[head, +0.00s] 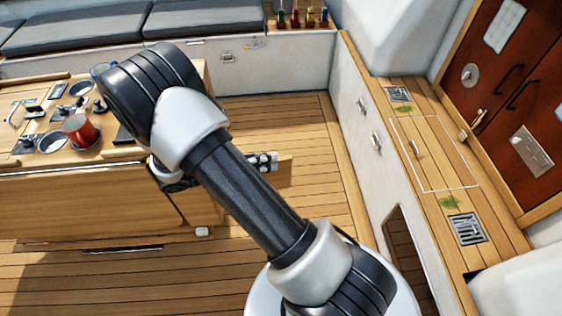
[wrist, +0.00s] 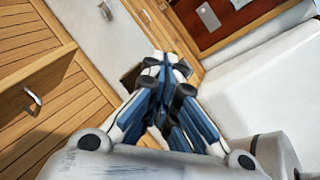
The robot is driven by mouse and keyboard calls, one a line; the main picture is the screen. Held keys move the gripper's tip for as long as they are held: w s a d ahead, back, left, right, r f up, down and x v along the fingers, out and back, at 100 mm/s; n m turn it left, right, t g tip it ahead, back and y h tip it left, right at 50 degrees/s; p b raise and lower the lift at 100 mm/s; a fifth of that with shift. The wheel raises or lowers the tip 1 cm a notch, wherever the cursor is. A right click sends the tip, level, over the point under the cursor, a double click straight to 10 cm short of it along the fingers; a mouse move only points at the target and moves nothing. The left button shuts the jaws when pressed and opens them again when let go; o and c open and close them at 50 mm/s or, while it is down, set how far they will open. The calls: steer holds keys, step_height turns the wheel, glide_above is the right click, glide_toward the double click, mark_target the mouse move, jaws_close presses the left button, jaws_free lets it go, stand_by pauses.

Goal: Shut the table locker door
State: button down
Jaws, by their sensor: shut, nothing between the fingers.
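The table locker door looks like the wooden panel with a metal handle (wrist: 33,97) at the left of the wrist view. It stands out over the floor, apart from my fingers. In the head view a wooden panel (head: 275,174) juts from the right end of the cockpit table (head: 90,192), partly hidden behind my arm; it appears to be the same door, standing open. My gripper (wrist: 168,62) is shut and empty, to the right of the door in the wrist view. In the head view my arm hides most of the gripper.
A red mug (head: 79,130) and other items stand on the table top. The wooden-topped bench (head: 432,150) runs along the right, with an opening (head: 405,250) in its side. Red-brown doors (head: 515,85) stand behind it. Clear plank floor (head: 310,130) lies between table and bench.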

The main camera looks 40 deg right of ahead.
step_height(320, 180, down, 13)
steer(key=n+t+h, duration=0.4)
steer(key=n+t, duration=0.1)
steer(key=n, duration=0.5)
steer(key=n+t+b, duration=0.2)
steer(key=n+t, duration=0.3)
steer(key=n, duration=0.4)
glide_above(289, 174)
steer(key=s+a, duration=0.3)
step_height(289, 174, down, 11)
steer(key=shift+y, duration=0.4)
steer(key=shift+d+r, duration=0.15)
